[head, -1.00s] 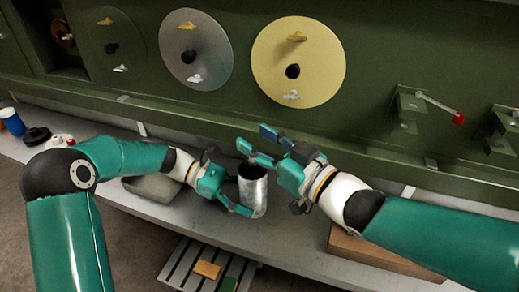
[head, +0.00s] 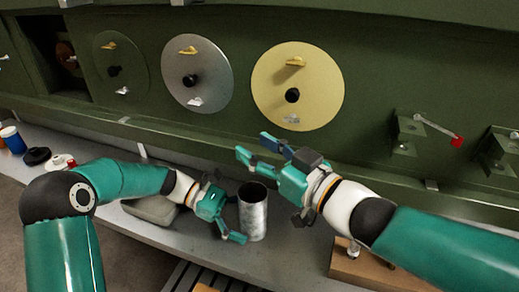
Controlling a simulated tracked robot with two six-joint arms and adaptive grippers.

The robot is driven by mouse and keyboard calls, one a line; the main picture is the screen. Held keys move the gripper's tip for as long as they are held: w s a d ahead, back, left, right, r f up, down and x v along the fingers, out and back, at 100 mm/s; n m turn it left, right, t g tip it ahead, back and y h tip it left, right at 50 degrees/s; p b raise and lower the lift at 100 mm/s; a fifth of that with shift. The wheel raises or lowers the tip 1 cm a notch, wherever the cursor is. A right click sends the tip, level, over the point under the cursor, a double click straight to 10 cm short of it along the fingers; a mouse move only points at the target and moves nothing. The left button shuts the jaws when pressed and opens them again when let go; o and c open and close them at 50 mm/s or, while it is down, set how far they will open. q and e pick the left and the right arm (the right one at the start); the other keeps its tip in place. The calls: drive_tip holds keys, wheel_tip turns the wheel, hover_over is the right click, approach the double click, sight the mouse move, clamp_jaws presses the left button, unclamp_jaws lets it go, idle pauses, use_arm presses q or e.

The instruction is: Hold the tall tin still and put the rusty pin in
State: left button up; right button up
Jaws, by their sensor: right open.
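The tall tin (head: 254,214) stands upright on the grey bench, a dull metal cylinder with an open, dark top. My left gripper (head: 236,218) is at the tin's left side, with one finger low by its near left edge. The other finger is hard to make out, so its grip is unclear. My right gripper (head: 258,149) is open and empty, above and behind the tin in the picture, fingers pointing left. I cannot make out a rusty pin for certain.
A brown block (head: 345,268) with a small upright fitting (head: 354,249) sits under my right arm. A grey tray (head: 152,209) lies behind my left arm. The green wall carries yellow (head: 325,85) and grey (head: 212,75) discs and a red-tipped lever (head: 437,129).

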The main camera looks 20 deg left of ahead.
use_arm(q)
drive_tip(key=v, duration=1.1)
drive_tip(key=shift+a, duration=0.5)
